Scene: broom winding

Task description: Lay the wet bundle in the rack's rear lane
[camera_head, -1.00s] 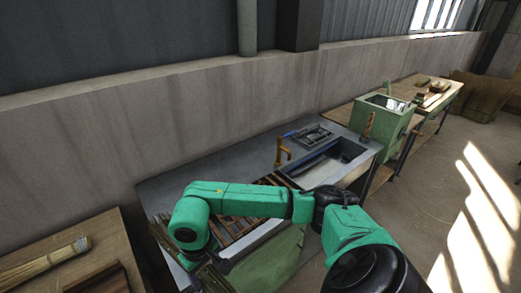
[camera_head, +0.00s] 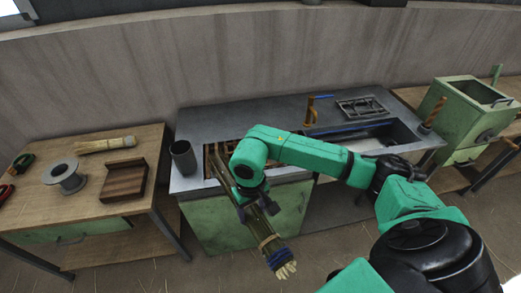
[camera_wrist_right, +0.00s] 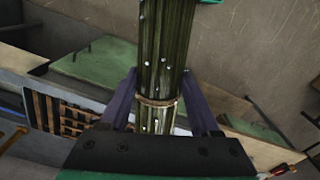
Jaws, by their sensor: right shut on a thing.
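The wet bundle (camera_head: 262,226) is a dark olive sheaf of stalks with a tied band and pale cut ends. My right gripper (camera_head: 250,192) is shut on it and holds it slanting over the front edge of the sink counter, pale ends toward the floor. In the right wrist view the bundle (camera_wrist_right: 164,50) shows water drops, and my right gripper (camera_wrist_right: 160,104) has a finger on each side of it. The slatted wooden rack (camera_head: 226,150) lies in the counter behind, partly hidden by my arm; it also shows in the right wrist view (camera_wrist_right: 62,114). Its lanes are hard to tell apart. My left gripper is out of view.
A dark cup (camera_head: 183,158) stands left of the rack. The sink (camera_head: 375,138) with a brass tap (camera_head: 311,110) is to the right. A wooden table (camera_head: 90,205) at left holds a dry bundle (camera_head: 105,145), a spool (camera_head: 65,178) and a wooden block (camera_head: 124,180).

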